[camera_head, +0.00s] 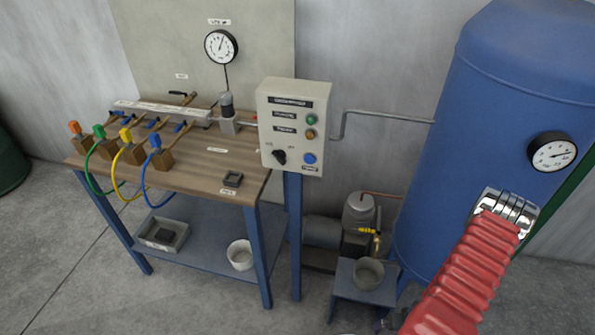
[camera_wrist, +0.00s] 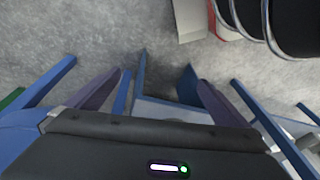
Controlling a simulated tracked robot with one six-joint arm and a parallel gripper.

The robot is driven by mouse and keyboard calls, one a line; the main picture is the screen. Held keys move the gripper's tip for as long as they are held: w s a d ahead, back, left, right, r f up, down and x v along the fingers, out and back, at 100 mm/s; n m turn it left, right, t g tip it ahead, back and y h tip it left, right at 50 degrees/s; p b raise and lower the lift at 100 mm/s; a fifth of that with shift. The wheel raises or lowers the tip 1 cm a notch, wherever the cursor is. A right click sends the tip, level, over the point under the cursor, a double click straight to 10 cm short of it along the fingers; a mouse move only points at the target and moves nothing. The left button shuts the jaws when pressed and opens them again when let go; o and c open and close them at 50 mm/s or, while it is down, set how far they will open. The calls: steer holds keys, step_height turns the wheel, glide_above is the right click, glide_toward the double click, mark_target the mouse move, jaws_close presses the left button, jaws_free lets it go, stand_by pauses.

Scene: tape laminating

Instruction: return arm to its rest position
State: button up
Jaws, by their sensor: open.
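In the head view my arm, in a red ribbed sleeve, reaches up from the bottom right and ends in silver rings in front of the blue tank (camera_head: 475,110). My gripper cannot be made out there. In the wrist view my gripper (camera_wrist: 160,78) shows two grey-purple fingers spread wide apart, with nothing between them that I can see held. Behind the fingers lie grey floor and blue frame parts. Whether the arm touches the tank cannot be told.
A wooden-topped bench (camera_head: 210,160) with several coloured hoses stands at left. A control box (camera_head: 293,135) on a blue post stands beside it. A compressor (camera_head: 358,215) and a small stand (camera_head: 365,280) with a pot sit between post and tank. Floor is clear at lower left.

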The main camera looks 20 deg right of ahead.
steer(key=w+a+r+g, duration=0.2)
steer(key=w+r, duration=0.1)
steer(key=r, duration=1.3)
steer(key=w+a+r+g, duration=0.2)
steer(key=w+r, duration=0.1)
steer(key=r, duration=1.2)
steer(key=a+r+n+t, duration=0.2)
steer(key=a+r+t, duration=0.1)
steer(key=a+r, duration=1.1)
steer(key=a+r+n+t, duration=0.2)
steer(key=a+r+t, duration=0.2)
steer(key=a+r, duration=1)
step_height(320, 180, up, 6)
steer(key=shift+w+f+n, duration=0.2)
steer(key=shift+w+n, duration=0.1)
